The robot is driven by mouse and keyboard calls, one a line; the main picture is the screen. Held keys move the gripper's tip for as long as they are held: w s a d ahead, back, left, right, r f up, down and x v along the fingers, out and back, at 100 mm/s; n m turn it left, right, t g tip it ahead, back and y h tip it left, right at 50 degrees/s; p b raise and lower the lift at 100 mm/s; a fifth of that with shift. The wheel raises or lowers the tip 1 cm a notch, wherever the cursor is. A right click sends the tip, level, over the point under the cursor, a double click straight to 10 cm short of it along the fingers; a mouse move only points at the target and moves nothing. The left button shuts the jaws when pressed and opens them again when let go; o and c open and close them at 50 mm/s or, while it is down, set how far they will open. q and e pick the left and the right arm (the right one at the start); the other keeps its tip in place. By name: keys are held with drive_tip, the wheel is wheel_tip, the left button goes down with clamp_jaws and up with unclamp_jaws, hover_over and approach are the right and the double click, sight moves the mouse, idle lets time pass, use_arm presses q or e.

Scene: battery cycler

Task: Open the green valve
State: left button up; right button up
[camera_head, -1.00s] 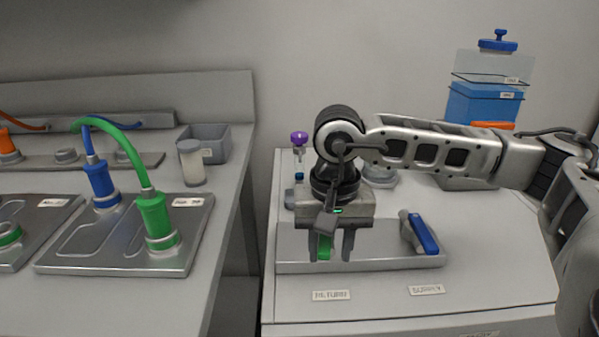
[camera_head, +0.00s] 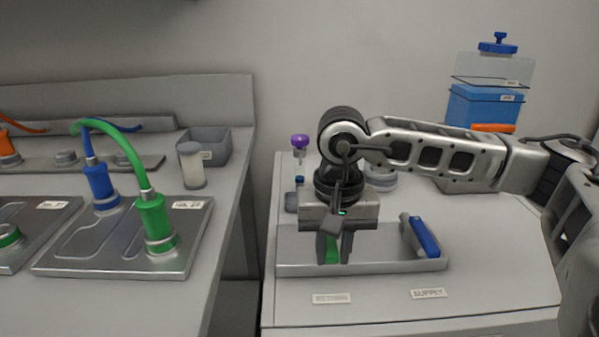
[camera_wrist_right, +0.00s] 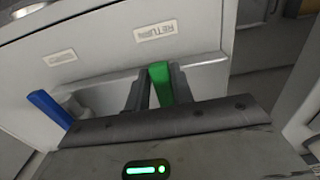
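The rest of the valve is hidden behind the gripper. My left gripper is in neither view.
A blue-handled valve (camera_head: 424,237) sits to the right on the same panel (camera_head: 290,265). RETURN (camera_head: 331,298) and SUPPLY (camera_head: 428,293) labels are in front. A purple-capped vial (camera_head: 299,145) stands behind the arm. A gap separates the left bench (camera_head: 225,220).

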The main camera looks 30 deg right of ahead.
sight(336, 247)
drive_tip(key=shift+o, duration=1.2)
drive_tip(key=shift+d, duration=0.1)
wheel_tip(336, 247, up, 8)
drive_tip(key=p, duration=0.5)
drive_tip(key=shift+s+d, duration=0.1)
drive_tip(key=shift+s, duration=0.05)
